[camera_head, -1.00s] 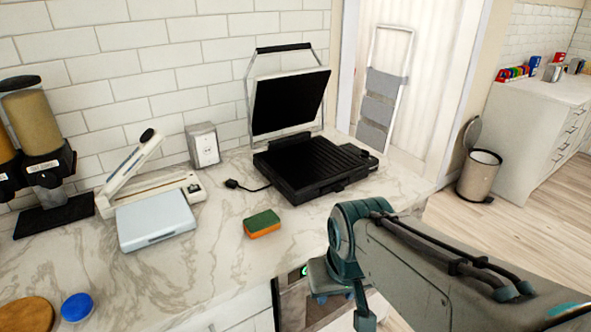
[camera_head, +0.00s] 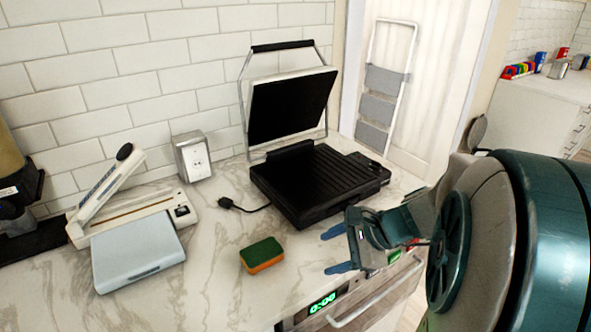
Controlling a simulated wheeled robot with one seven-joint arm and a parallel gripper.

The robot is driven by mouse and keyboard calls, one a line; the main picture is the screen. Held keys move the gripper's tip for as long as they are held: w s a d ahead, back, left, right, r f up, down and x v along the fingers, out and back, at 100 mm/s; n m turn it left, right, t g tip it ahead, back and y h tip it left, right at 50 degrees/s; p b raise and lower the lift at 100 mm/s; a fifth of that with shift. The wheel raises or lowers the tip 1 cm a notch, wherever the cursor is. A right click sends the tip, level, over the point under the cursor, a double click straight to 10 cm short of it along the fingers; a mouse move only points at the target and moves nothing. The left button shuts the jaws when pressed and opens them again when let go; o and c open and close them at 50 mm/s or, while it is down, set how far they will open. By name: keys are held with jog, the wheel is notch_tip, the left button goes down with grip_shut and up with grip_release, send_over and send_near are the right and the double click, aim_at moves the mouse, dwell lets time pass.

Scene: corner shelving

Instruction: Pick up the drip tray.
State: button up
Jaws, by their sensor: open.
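The black contact grill (camera_head: 318,185) stands on the marble counter with its lid (camera_head: 292,105) raised. Its ribbed lower plate faces up. I cannot clearly pick out a separate drip tray; a dark part (camera_head: 370,168) sits along the grill's right side, but I cannot tell whether it is the tray. My gripper (camera_head: 336,251) is open and empty, its blue fingers pointing left. In the picture it is just below the grill's front right corner, by the counter's front edge. My arm covers the area to the right.
A green and orange sponge (camera_head: 262,254) lies left of my gripper. A power plug (camera_head: 226,203), a metal box (camera_head: 193,156), a white sealer-like device (camera_head: 130,215) and a light-blue box (camera_head: 137,255) are farther left. An appliance with a green display (camera_head: 322,303) is below the counter.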

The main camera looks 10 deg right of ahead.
jog(key=w+d+m+t, duration=0.1)
jog(key=d+m, duration=0.1)
jog(key=w+d+m+t, duration=0.1)
jog(key=d+m, duration=0.1)
jog(key=d, duration=0.1)
jog(key=w+d+m+t, duration=0.1)
jog(key=d+m+t, duration=0.1)
jog(key=m, duration=0.1)
jog(key=shift+w+d, duration=0.25)
jog(key=d+m+t, duration=0.1)
jog(key=d+m, duration=0.1)
jog(key=d, duration=0.1)
jog(key=w+d+m+t+h, duration=0.1)
jog(key=d+m, duration=0.1)
jog(key=d+m+t+h, duration=0.1)
jog(key=d+m, duration=0.1)
jog(key=d, duration=0.1)
jog(key=shift+w+d+r+m, duration=0.1)
jog(key=shift+w+d+m, duration=0.2)
send_near(342, 206)
jog(key=shift+w+d+f+b, duration=0.2)
jog(key=shift+w+f+b, duration=0.1)
jog(key=shift+w+f, duration=0.25)
jog(key=shift+t, duration=0.3)
jog(key=shift+x, duration=2.8)
jog(key=c, duration=1.2)
